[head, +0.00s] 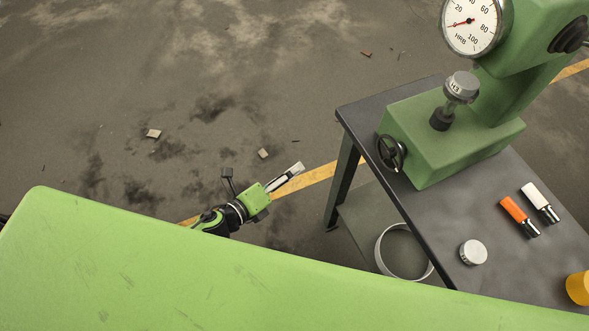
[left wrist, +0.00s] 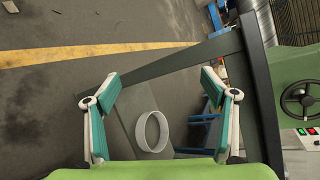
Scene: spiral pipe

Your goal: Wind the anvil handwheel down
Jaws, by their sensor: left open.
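The black anvil handwheel (head: 391,153) sits on the left side of the green hardness tester (head: 455,135), near its base. It also shows at the right edge of the left wrist view (left wrist: 299,99), partly cut off. Above the base, a metal piece marked H3 (head: 461,86) sits on the anvil post, under the dial gauge (head: 471,26). My left gripper (head: 297,170) is left of the table, apart from the handwheel. In the left wrist view its two fingers (left wrist: 166,85) are spread wide with nothing between them. My right gripper is not in view.
The dark table (head: 440,235) holds an orange-capped marker (head: 519,215), a white-capped one (head: 540,202), a metal disc (head: 473,252) and a yellow object (head: 579,288). A grey ring (head: 381,247) lies on the lower shelf.

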